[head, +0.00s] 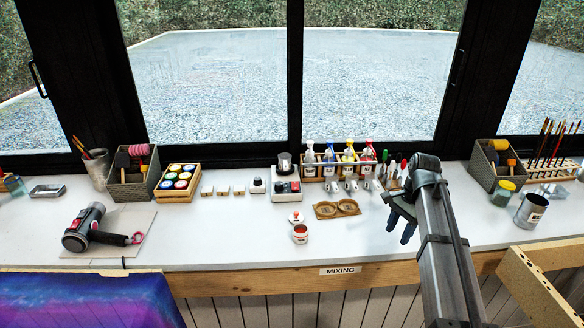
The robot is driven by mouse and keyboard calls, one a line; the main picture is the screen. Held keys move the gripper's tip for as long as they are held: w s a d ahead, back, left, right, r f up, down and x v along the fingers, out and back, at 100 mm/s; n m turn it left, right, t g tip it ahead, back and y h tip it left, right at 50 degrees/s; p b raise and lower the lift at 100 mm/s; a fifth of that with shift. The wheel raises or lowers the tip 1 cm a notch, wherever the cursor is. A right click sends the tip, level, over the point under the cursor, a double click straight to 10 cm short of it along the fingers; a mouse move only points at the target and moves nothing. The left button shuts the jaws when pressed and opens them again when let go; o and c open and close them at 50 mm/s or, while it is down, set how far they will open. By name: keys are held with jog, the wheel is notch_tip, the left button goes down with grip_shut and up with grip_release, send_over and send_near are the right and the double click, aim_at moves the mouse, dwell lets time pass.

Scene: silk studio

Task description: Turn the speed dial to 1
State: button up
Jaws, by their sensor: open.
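A small white box with a dark round knob (257,184) stands on the white counter, left of centre. Just right of it is a boxy white and dark unit (287,187) with red on its front and a dark cup on top. Which of these carries the speed dial, and any numbers, are too small to make out. My gripper (399,230) is open and empty above the counter, well to the right of both and apart from them.
Small wooden blocks (222,190) stand left of the knob box. The front counter strip is mostly clear.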

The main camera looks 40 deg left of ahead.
aim_at(279, 183)
jog(key=a+r, duration=0.1)
jog(key=a, duration=0.6)
jog(key=w+a+r+m, duration=0.1)
jog(key=a, duration=0.6)
jog(key=a+m+t, duration=0.1)
jog(key=a, duration=0.6)
jog(key=shift+w+a+r, duration=0.15)
jog(key=shift+w+r, duration=0.05)
jog(key=shift+r, duration=0.2)
jog(key=s+a+r+m, duration=0.1)
jog(key=s+a, duration=0.1)
jog(key=a, duration=0.5)
jog(key=s+a+r, duration=0.1)
jog(key=s+a, duration=0.1)
jog(key=a, duration=0.5)
jog(key=s+a+r+m+t, duration=0.1)
jog(key=s+a, duration=0.1)
jog(key=a, duration=0.5)
jog(key=shift+a+m+h, duration=0.25)
jog(key=shift+m+h, duration=0.05)
jog(key=shift+f, duration=2.5)
